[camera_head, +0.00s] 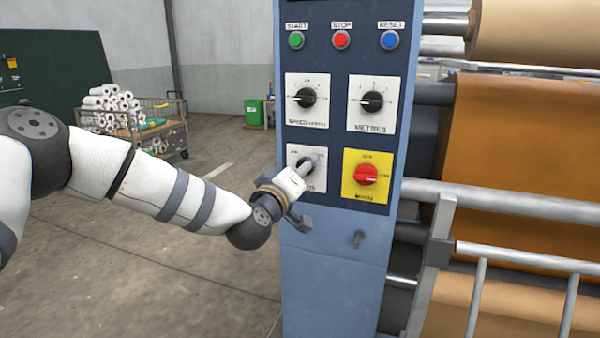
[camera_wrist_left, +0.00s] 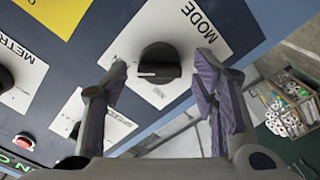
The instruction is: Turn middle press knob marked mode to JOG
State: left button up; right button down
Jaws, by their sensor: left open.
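The MODE knob (camera_wrist_left: 160,65) is black, on a white plate (camera_wrist_left: 190,35) in the left wrist view. A white pointer line on it points left in that picture; no JOG marking is readable. My left gripper (camera_wrist_left: 162,72) is open, its two fingers apart on either side of the knob, with no grip on it visible. In the head view my left gripper (camera_head: 306,168) is in front of the MODE plate (camera_head: 318,182) and hides most of the knob. My right gripper is not in view.
The blue panel holds a SPEED knob (camera_head: 305,97), a METRES knob (camera_head: 372,101) and a red switch (camera_head: 366,174) on a yellow plate. START (camera_head: 296,40), STOP (camera_head: 341,39) and RESET (camera_head: 389,39) buttons are above.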

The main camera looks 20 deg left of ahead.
pick_arm(q)
jog(key=c, duration=1.2)
jog(key=shift+f+n+b, duration=0.15)
jog(key=shift+n+b, duration=1.05)
jog(key=shift+n, duration=3.25)
jog(key=shift+f+n+b, duration=0.15)
jog(key=shift+n+b, duration=1)
jog(key=shift+n, duration=3.3)
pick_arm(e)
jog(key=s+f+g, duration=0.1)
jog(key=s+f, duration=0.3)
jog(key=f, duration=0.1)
pick_arm(q)
jog(key=shift+r, duration=0.1)
